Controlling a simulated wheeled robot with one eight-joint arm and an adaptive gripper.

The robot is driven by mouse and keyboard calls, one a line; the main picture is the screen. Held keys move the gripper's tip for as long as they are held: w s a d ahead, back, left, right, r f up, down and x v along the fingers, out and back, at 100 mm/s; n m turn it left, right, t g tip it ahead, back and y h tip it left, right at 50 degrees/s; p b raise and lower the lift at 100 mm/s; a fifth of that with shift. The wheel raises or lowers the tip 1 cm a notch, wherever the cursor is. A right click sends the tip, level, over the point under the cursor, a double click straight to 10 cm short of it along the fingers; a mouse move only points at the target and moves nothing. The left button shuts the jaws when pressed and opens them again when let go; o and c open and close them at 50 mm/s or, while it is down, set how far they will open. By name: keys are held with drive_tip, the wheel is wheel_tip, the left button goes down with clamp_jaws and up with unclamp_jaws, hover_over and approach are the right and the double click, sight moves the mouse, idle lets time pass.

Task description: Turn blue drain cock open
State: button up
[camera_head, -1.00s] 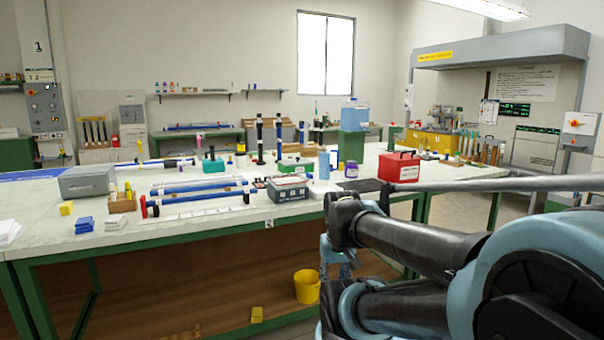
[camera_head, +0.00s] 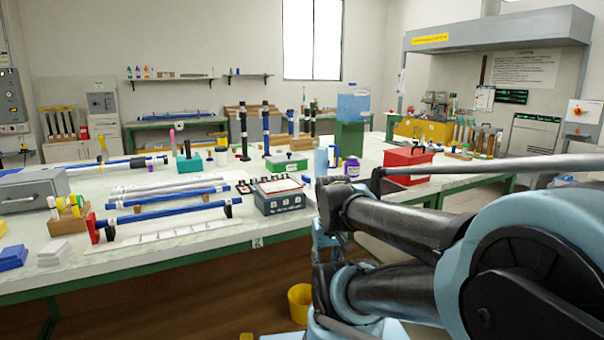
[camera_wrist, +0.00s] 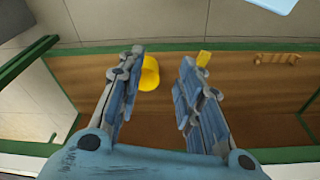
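A translucent blue water container (camera_head: 353,107) stands on a green block (camera_head: 349,143) at the back right of the long bench (camera_head: 270,231) in the head view. I cannot make out a drain cock on it; it is too small or hidden at this distance. My gripper (camera_wrist: 163,62) is open and empty in the wrist view, its two fingers spread apart. It points at the area below the bench, over the brown lower shelf, well away from the container. In the head view my arm hides most of the gripper.
A red box (camera_head: 407,163) sits right of the container's block. A purple-labelled jar (camera_head: 352,168) and a light-blue cylinder (camera_head: 320,162) stand before it. Blue rods (camera_head: 165,213) lie across the bench. A yellow bucket (camera_head: 299,303) is below, also in the wrist view (camera_wrist: 150,74).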

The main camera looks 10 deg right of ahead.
drive_tip(key=shift+w+d, duration=0.15)
drive_tip(key=shift+w, duration=0.1)
drive_tip(key=shift+o, duration=0.8)
drive_tip(key=o, duration=0.4)
drive_tip(key=shift+s+r, duration=0.25)
drive_tip(key=shift+r, duration=0.05)
drive_tip(key=shift+o, duration=1.4)
drive_tip(key=w+r+m, duration=0.2)
drive_tip(key=w+r, duration=0.3)
drive_tip(key=r, duration=0.3)
drive_tip(key=shift+w+r+m, duration=0.15)
drive_tip(key=shift+r+m, duration=0.15)
drive_tip(key=shift+m, duration=0.1)
wheel_tip(320, 180, up, 24)
drive_tip(key=m+g, duration=0.2)
drive_tip(key=m, duration=1)
hover_over(306, 176)
wheel_tip(306, 176, down, 17)
drive_tip(key=shift+f, duration=0.1)
drive_tip(key=c, duration=1.1)
